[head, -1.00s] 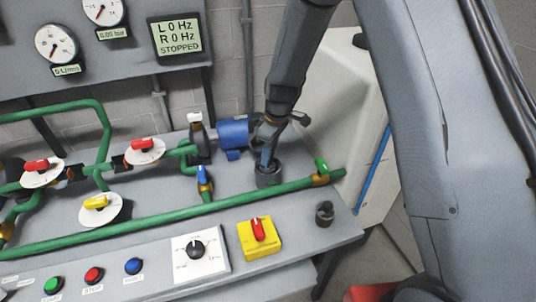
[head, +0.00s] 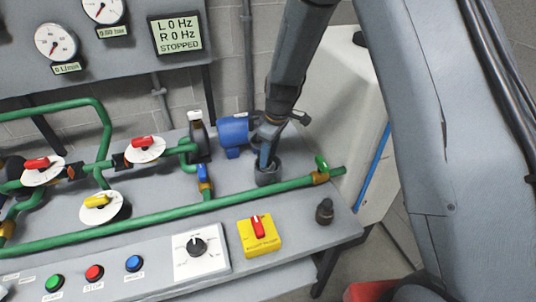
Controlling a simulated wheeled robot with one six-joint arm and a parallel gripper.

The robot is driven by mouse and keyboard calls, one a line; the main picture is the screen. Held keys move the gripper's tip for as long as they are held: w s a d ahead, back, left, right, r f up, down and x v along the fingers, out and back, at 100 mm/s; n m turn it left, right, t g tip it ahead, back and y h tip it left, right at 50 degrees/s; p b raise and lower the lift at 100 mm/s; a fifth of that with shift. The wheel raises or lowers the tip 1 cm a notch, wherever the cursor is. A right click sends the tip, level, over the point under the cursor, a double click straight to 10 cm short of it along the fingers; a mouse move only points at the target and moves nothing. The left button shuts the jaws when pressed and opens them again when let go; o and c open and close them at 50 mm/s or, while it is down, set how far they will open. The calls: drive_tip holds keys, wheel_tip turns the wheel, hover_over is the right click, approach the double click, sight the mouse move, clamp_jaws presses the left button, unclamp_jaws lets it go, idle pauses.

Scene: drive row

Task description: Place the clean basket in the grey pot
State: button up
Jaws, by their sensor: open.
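The grey pot (head: 268,178) is a short, dark grey open cylinder on the bench, behind the long green pipe. My gripper (head: 266,160) points down into the pot's mouth, with its fingertips at or just inside the rim. The jaws are open, though the gap between them is hard to see from here. I cannot make out the clean basket; the inside of the pot is mostly hidden by my gripper. A small dark fitting (head: 325,211) stands upright at the bench's right front, and I cannot tell what it is.
A blue motor (head: 233,133) and a dark bottle with a white cap (head: 199,135) stand left of my gripper. The green pipe (head: 240,205) with a blue-handled valve (head: 203,178) runs in front. A yellow box with a red switch (head: 259,234) sits at the front edge.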

sight(273, 167)
wheel_tip(273, 167, up, 12)
drive_tip(key=d+b, duration=0.2)
drive_tip(key=b, duration=0.1)
drive_tip(key=s+d+f+m, duration=0.1)
drive_tip(key=s+d+m, duration=0.5)
drive_tip(key=s, duration=0.5)
drive_tip(key=s+d+m+h, duration=0.1)
drive_tip(key=s+d+m, duration=0.5)
drive_tip(key=s, duration=0.5)
drive_tip(key=d, duration=0.2)
drive_tip(key=shift+s+d+f+h, duration=0.3)
drive_tip(key=shift+s+d+f, duration=0.05)
drive_tip(key=shift+s, duration=0.05)
